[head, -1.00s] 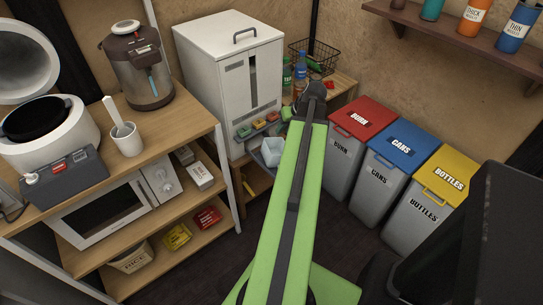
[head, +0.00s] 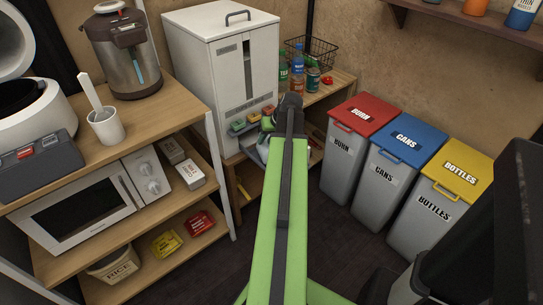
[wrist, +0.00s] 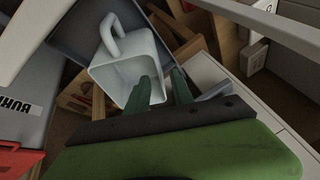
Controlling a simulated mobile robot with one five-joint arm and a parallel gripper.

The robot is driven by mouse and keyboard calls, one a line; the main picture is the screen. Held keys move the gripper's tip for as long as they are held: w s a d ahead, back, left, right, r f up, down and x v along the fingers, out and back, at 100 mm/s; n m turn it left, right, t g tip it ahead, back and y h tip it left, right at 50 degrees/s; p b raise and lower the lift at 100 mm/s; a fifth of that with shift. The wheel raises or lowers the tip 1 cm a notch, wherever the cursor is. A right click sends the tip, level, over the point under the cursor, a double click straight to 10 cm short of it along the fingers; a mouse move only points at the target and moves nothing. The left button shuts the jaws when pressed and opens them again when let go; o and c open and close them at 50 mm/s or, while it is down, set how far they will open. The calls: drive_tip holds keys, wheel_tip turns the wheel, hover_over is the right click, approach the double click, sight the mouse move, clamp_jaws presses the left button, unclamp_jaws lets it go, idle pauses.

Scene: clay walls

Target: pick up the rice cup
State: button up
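The rice cup is a white square cup (wrist: 128,72) with a loop handle, seen in the wrist view. It lies in a grey tray (wrist: 72,35) with its open mouth toward the camera. My gripper (wrist: 163,88) is open at the cup's right side. One dark green finger overlaps the cup's mouth, and the other is to the right of its right wall. I cannot tell whether either finger touches the cup. In the head view my green arm reaches to the front of the white rice dispenser (head: 205,75), and hides the gripper and most of the cup.
Coloured buttons stick out from the dispenser front. Bottles (head: 298,72), a can and a wire basket (head: 318,50) stand on the wooden table behind my arm. Red, blue and yellow-lidded bins (head: 395,165) stand at right. Shelves at left hold a microwave (head: 85,208) and a paddle holder (head: 107,125).

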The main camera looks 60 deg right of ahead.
sight(264, 144)
drive_tip(key=b+x, duration=0.1)
drive_tip(key=x, duration=0.2)
drive_tip(key=shift+s+f+b, duration=0.1)
drive_tip(key=shift+f+b, duration=0.05)
drive_tip(key=shift+b, duration=0.15)
idle(0.5)
clamp_jaws()
idle(1.2)
